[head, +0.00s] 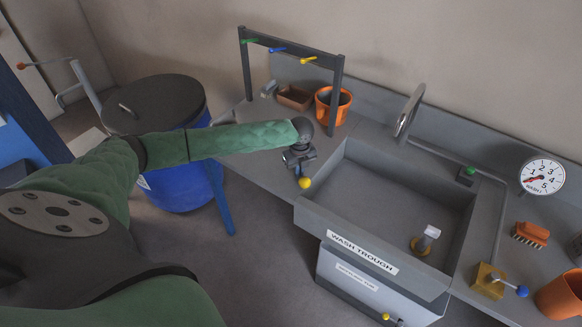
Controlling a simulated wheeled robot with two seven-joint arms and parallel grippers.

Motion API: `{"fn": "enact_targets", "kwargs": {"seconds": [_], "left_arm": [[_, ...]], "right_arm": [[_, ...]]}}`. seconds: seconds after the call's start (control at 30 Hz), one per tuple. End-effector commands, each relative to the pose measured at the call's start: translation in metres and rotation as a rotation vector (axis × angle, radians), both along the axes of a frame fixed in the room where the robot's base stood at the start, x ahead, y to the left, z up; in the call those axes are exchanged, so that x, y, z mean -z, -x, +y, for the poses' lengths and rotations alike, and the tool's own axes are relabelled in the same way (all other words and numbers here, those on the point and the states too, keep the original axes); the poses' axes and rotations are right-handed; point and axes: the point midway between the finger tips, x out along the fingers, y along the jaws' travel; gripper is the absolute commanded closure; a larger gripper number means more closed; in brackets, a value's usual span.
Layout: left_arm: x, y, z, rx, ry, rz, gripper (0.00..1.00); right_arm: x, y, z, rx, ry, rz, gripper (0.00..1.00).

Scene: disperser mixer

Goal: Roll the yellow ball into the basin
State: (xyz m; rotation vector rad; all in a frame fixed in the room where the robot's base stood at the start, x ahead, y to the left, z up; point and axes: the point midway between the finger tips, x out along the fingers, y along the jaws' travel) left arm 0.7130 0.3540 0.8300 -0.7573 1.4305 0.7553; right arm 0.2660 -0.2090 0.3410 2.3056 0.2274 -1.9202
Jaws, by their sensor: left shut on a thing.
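The yellow ball (305,183) shows just below the fingers of my left gripper (302,170), near the left front corner of the basin. My left gripper points down and is shut on the ball. Its fingertips are small and dark, so the exact contact is hard to make out. The basin (376,192) is a grey rectangular trough labelled "WASH TROUGH", just to the right of the gripper. A white-handled piece with a yellow ring (424,242) sits on its floor. My right gripper is not in view.
A tap (409,110) stands behind the basin. A dark rack (293,50) with coloured hooks, an orange pot (333,105) and a brown tray (294,97) stand at the back left. A blue barrel (178,188) is left. A brush (531,234) and dial (542,176) are right.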

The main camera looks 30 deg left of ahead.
Motion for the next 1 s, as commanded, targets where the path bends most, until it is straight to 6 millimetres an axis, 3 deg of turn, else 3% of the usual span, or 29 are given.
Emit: {"fn": "enact_targets", "kwargs": {"seconds": [0.03,0.6,1.0], "left_arm": [[0.009,0.008,-0.012,0.009,0.011,0.015,1.0],[0.009,0.01,-0.039,0.009,0.01,0.013,1.0],[0.009,0.01,-0.044,0.009,0.011,0.014,1.0]], "right_arm": [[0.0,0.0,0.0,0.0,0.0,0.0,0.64],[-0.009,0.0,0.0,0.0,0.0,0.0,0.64],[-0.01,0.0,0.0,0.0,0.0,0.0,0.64]]}}
